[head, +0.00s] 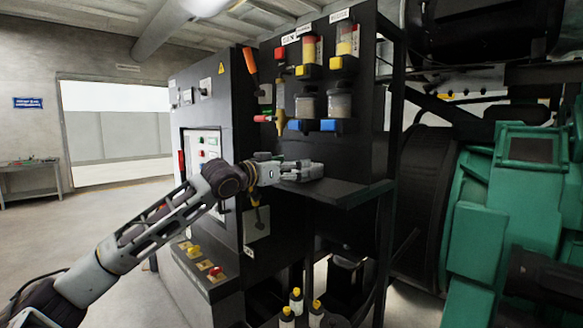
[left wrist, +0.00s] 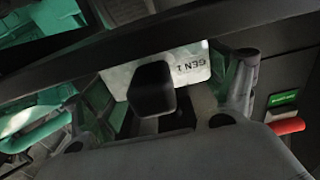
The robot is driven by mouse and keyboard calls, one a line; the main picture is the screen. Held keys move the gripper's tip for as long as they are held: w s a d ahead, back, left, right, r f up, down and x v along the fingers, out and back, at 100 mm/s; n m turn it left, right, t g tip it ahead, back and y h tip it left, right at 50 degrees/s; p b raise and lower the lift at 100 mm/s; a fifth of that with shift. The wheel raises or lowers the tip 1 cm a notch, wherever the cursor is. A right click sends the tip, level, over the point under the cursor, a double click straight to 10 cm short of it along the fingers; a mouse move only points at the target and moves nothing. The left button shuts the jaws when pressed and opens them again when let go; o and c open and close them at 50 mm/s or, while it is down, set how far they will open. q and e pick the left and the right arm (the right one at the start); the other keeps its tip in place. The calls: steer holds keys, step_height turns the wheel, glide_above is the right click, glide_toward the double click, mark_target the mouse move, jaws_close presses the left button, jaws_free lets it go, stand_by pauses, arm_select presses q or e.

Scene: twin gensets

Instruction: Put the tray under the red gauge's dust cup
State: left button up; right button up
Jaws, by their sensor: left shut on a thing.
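My left gripper (head: 308,171) is just above the dark shelf of the black cabinet, under the row of jars. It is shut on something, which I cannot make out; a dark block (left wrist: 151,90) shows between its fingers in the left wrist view. I cannot pick out the tray with certainty. Two clear jars (head: 307,103) (head: 340,103) with blue blocks hang over the shelf. I cannot tell which belongs to the red gauge. My right gripper is not in view.
The black shelf (head: 345,192) juts from the cabinet, mostly bare right of my gripper. Levers, including an orange handle (head: 251,62), stand out to the left. Yellow-capped bottles (head: 296,300) stand below. A green machine (head: 505,215) is at right.

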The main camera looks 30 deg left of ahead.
arm_select(q)
steer(key=shift+f, duration=0.1)
steer(key=o, duration=1)
steer(key=shift+c, duration=0.2)
steer(key=shift+s, duration=0.1)
steer(key=shift+s+a, duration=0.25)
steer(key=shift+s, duration=0.15)
steer(key=shift+b+v, duration=0.85)
steer(key=shift+v, duration=0.75)
steer(key=b+v, duration=0.4)
steer(key=v, duration=0.3)
steer(key=shift+s, duration=0.3)
